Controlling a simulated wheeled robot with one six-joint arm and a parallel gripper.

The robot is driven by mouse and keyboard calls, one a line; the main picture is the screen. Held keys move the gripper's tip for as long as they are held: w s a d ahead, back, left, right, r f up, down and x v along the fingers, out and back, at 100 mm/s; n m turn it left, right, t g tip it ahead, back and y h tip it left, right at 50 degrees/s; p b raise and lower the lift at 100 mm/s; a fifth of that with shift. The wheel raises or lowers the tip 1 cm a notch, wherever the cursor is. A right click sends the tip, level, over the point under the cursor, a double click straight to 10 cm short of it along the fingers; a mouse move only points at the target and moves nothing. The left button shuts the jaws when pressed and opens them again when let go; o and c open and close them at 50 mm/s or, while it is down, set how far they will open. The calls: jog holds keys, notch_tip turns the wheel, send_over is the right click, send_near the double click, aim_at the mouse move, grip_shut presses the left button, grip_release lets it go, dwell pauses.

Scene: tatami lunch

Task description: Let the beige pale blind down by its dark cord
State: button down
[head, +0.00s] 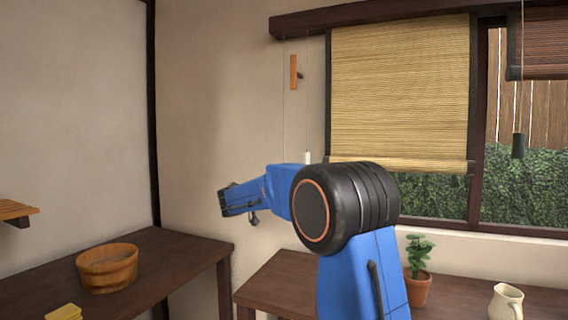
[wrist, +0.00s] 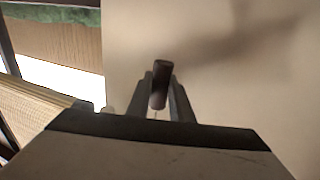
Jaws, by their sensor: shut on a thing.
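The beige pale blind (head: 400,95) hangs in the left window with dark edge bands. Its lower edge is above the sill, and hedge shows below it. Two thin cords hang left of it; one ends in a pale pull (head: 308,157), the other runs down behind my arm. In the wrist view, my gripper (wrist: 160,88) is shut on a dark brown cord pull (wrist: 160,75), with a bit of thin cord at its lower end. In the head view my wrist is left of the blind before the wall; the fingertips and held pull cannot be made out there.
A wooden cleat (head: 293,72) is on the wall by the cords. A darker blind (head: 540,45) at right has its own dark pull (head: 518,145). A potted plant (head: 417,272) and a cream jug (head: 506,301) stand on the bench below. A wooden tub (head: 107,267) stands at left.

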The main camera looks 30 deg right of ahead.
notch_tip(320, 180, down, 13)
dwell(0.4)
jog(key=c, duration=1.6)
grip_release()
jog(key=shift+a, duration=0.15)
jog(key=v, duration=1.7)
jog(key=shift+s, duration=0.1)
